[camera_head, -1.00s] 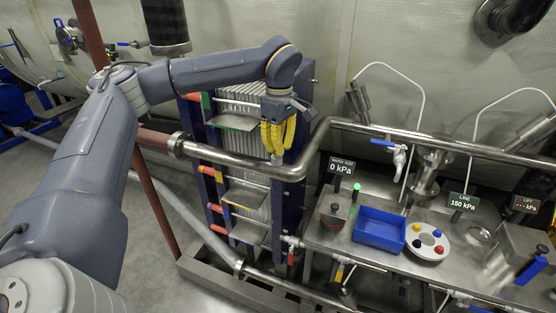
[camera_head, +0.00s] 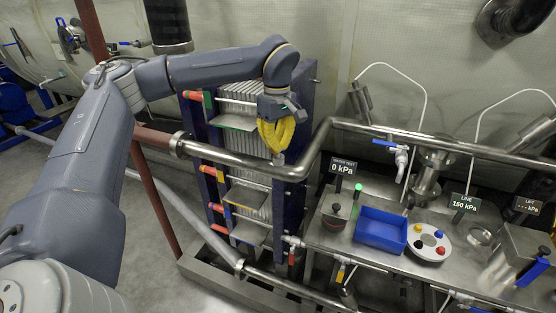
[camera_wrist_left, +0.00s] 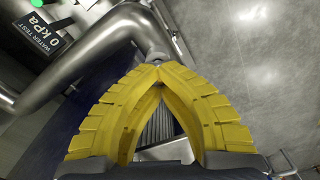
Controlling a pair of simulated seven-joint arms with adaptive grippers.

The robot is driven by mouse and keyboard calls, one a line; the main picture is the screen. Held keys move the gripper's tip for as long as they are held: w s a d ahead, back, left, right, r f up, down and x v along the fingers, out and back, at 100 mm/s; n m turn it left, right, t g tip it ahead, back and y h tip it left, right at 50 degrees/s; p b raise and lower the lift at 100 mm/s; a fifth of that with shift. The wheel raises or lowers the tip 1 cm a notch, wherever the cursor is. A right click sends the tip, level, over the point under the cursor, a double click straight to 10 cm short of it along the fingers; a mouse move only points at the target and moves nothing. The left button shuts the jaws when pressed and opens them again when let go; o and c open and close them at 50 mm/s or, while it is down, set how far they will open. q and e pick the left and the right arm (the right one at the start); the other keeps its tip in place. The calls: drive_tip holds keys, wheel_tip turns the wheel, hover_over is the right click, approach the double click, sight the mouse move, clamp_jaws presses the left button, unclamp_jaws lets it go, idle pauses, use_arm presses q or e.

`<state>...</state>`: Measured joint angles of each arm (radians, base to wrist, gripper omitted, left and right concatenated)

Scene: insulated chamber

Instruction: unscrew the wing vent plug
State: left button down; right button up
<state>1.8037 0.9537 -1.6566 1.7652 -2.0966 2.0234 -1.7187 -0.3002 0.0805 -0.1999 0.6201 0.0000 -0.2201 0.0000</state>
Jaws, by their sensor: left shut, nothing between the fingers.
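My left gripper (camera_head: 277,148) has yellow ribbed fingers and hangs in front of the plate stack, above the bend of the steel pipe (camera_head: 240,161). In the left wrist view its fingertips (camera_wrist_left: 158,68) meet with nothing between them. A small grey fitting (camera_wrist_left: 157,53) shows just beyond the tips, at the end of the visible pipe; I cannot tell for sure that it is the wing vent plug, or whether the tips touch it. In the head view the fingers hide this spot. My right gripper does not show.
The bench on the right holds a blue tray (camera_head: 380,243), a white disc (camera_head: 428,254) with coloured knobs, and a "0 kPa" display (camera_head: 342,167). The pipe bends up close to my gripper's right. A red-brown post (camera_head: 150,190) stands left of the plate stack.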

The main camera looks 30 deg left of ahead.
use_arm(q)
drive_tip(key=shift+a, duration=0.15)
drive_tip(key=shift+d+r, duration=0.2)
drive_tip(key=shift+d, duration=0.1)
drive_tip(key=shift+d+r, duration=0.1)
drive_tip(key=shift+r, duration=1.7)
